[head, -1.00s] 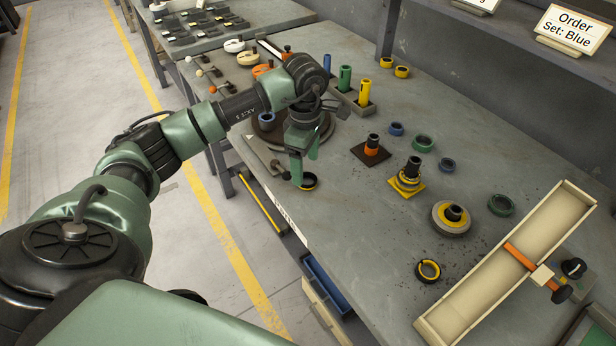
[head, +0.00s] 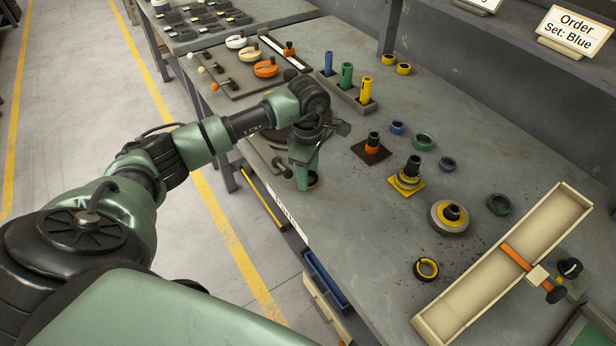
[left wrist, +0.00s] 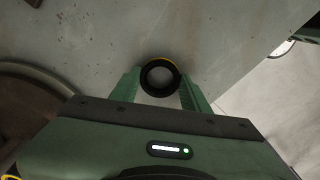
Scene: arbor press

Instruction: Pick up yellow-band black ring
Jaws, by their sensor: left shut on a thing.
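The yellow-band black ring (left wrist: 145,82) is seen from above in the left wrist view, a black ring with a yellow band at its far edge. It sits between the two green fingers of my left gripper (left wrist: 160,80), which are shut on its sides. In the head view my left gripper (head: 306,182) points down near the table's left edge, and the ring (head: 312,178) shows only partly behind the fingers. I cannot tell whether the ring touches the table. My right gripper is not in view. A similar black and yellow ring (head: 426,269) lies further to the right.
Near the gripper are a round dark turntable (left wrist: 25,105) and the table edge. Posts with rings (head: 372,148), loose blue and green rings (head: 500,204), a cream tray (head: 455,312) and a block with coloured cylinders (head: 347,90) stand on the grey table (head: 360,240).

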